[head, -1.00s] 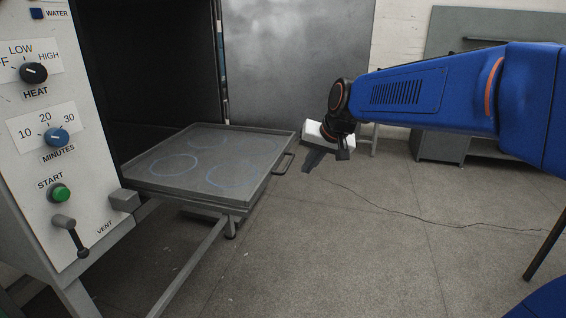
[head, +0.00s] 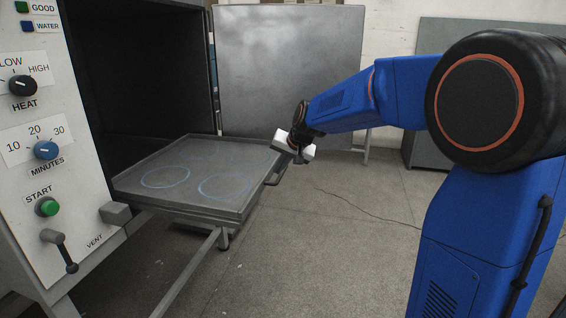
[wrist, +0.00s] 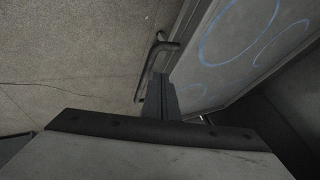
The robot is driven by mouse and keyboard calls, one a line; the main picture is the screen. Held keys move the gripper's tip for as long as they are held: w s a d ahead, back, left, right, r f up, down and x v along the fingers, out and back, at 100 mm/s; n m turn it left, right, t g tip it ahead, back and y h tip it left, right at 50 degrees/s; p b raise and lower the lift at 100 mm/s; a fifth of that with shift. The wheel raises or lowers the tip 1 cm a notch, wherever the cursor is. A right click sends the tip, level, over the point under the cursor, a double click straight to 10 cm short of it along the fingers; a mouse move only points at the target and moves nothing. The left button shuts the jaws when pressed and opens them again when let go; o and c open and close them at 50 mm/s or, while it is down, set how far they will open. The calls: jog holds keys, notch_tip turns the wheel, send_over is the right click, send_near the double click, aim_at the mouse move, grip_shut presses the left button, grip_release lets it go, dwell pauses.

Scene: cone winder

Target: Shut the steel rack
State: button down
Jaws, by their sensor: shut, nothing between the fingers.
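The steel rack (head: 185,195) is a flat grey tray with blue rings drawn on it, pulled out from the dark chamber of the machine (head: 130,80). Its bar handle (head: 279,168) is on the right front edge. My gripper (head: 298,158) is at that edge, close by the handle. In the wrist view my gripper (wrist: 160,92) has its fingers together and empty, overlapping the handle (wrist: 158,62) in the picture. I cannot tell whether they touch it. The rack (wrist: 235,50) fills the upper right there.
A control panel (head: 40,150) with knobs, a green button and a vent lever (head: 62,250) stands at the left. A large grey door panel (head: 290,70) stands open behind the rack. A grey cabinet (head: 430,95) is at the back right. The floor (head: 330,240) in front is clear.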

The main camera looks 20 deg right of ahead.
jog(key=shift+x, duration=1.75)
